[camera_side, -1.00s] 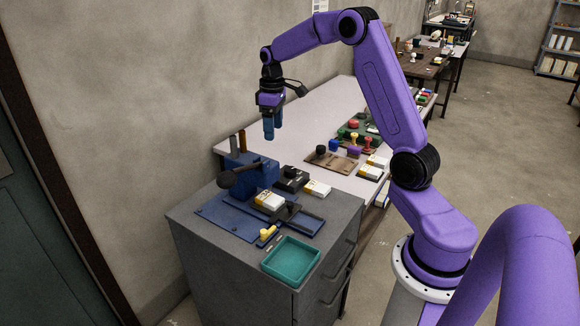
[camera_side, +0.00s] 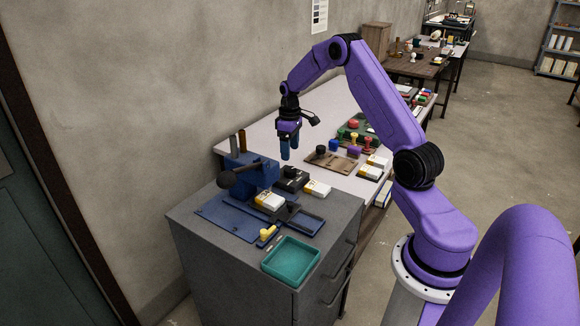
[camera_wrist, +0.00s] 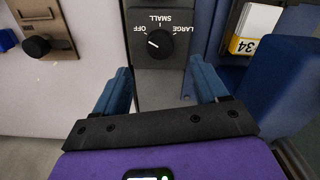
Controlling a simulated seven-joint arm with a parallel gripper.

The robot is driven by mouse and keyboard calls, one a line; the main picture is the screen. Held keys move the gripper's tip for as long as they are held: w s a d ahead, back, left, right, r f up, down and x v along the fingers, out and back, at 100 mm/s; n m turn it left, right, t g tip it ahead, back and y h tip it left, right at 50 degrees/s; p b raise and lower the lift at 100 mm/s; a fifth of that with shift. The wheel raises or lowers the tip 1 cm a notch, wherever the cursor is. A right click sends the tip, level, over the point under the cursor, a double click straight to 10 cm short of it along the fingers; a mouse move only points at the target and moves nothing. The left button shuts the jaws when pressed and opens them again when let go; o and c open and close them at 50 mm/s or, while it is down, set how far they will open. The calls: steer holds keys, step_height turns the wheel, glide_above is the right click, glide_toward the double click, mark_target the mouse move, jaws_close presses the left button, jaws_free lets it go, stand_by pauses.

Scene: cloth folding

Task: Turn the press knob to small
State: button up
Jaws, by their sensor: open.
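The press knob (camera_wrist: 160,42) is round and black, on a dark control box marked OFF, SMALL and LARGE. Its small white mark is on the left side, toward OFF rather than SMALL. In the side view the dark box (camera_side: 291,179) sits right of the blue press (camera_side: 250,175); its knob is too small to read there. My gripper (camera_side: 290,152) hangs above and behind the box, fingers pointing down. In the wrist view the blue fingers of my gripper (camera_wrist: 160,90) are apart with nothing between them, and the knob lies ahead of them, untouched.
White-and-yellow number blocks (camera_side: 270,200) (camera_side: 317,188) stand close to the box. A teal tray (camera_side: 291,278) is at the cabinet front. Stamps (camera_side: 353,139) and a wooden plate (camera_side: 331,161) lie on the table at right. The press lever (camera_side: 228,178) sticks out left.

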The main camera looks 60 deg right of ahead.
mark_target(290, 169)
step_height(290, 169, down, 7)
steer(key=shift+f, duration=0.2)
stand_by(0.3)
steer(key=c, duration=1.1)
